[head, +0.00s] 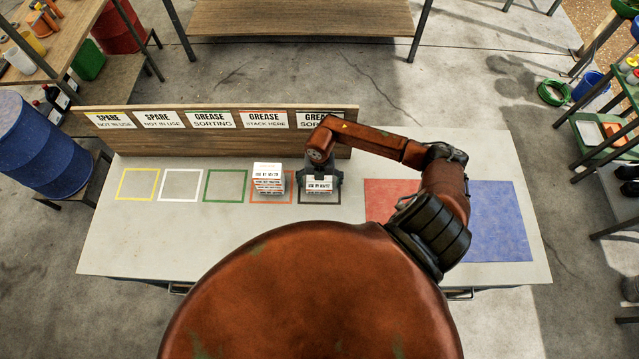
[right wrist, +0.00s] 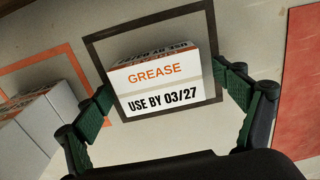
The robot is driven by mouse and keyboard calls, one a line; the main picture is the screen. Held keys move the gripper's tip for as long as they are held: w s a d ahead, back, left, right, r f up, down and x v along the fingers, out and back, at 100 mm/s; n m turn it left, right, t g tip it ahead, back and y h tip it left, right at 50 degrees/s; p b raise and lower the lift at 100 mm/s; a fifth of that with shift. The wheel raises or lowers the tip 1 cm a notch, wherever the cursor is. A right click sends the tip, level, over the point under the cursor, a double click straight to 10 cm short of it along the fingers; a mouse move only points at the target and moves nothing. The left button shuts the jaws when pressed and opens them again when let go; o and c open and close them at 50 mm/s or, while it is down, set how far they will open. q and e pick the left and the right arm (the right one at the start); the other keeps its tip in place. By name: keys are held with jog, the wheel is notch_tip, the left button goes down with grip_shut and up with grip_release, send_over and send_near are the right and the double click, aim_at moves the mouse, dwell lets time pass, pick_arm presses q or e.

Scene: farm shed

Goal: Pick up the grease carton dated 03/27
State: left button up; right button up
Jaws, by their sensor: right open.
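The grease carton dated 03/27 (right wrist: 155,85) is a white box with an orange GREASE label and black USE BY 03/27 text. It sits in the black outlined square (right wrist: 91,44) on the table. In the head view the carton (head: 320,185) is partly hidden under my right gripper (head: 322,174). My right gripper (right wrist: 168,112) is open, its green-padded fingers on either side of the carton, with gaps visible. A stack of cartons (head: 268,179) stands in the orange square to the left; its edge shows in the right wrist view (right wrist: 32,125). My left gripper is out of view.
A wooden board (head: 180,142) with SPARE and GREASE signs stands along the table's back edge. Empty yellow, white and green outlined squares (head: 227,186) lie to the left. A red mat (head: 388,191) and a blue mat (head: 500,220) lie to the right, partly under my arm.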

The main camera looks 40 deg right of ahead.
jog(key=shift+w, duration=0.15)
jog(key=c, duration=1.2)
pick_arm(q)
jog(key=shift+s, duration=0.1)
pick_arm(e)
jog(key=shift+c, duration=0.5)
